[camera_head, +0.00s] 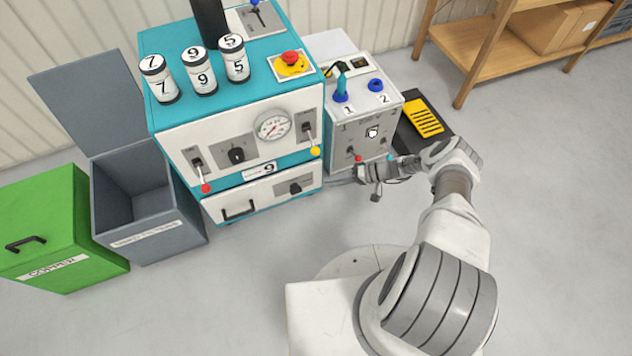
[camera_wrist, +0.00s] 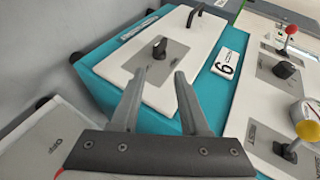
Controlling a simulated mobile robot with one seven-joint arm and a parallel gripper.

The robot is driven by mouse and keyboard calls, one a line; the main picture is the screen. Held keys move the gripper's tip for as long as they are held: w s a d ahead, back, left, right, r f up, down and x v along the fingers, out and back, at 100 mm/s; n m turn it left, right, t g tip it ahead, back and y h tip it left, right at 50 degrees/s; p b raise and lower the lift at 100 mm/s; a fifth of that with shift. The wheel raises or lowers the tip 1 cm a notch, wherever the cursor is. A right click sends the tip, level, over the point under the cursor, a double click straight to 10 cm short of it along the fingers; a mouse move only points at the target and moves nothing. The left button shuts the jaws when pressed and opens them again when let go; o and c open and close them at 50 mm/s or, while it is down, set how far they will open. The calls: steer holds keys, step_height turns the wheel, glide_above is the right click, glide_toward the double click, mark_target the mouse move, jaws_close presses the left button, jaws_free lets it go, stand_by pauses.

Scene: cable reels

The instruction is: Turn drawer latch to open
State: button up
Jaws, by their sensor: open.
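The drawer (camera_head: 258,198) is the white-fronted lower part of the teal cabinet, and it looks shut. A black handle (camera_head: 238,210) is at its left and the dark drawer latch (camera_head: 295,187) is on a grey plate at its right. In the wrist view the latch (camera_wrist: 159,47) stands out beyond the fingers, and the drawer handle (camera_wrist: 194,14) is at the top. My gripper (camera_head: 368,183) is to the right of the drawer. In the wrist view my gripper (camera_wrist: 161,78) is open and empty, its two fingers pointing toward the latch without touching it.
Above the drawer is a panel with a gauge (camera_head: 272,125), a knob (camera_head: 236,155) and levers with red (camera_head: 206,188) and yellow (camera_head: 315,151) ends. A grey control box (camera_head: 350,135) stands close at the right. A grey bin (camera_head: 145,215) stands left. The floor in front is clear.

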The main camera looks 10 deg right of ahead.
steer(key=shift+v, duration=2.25)
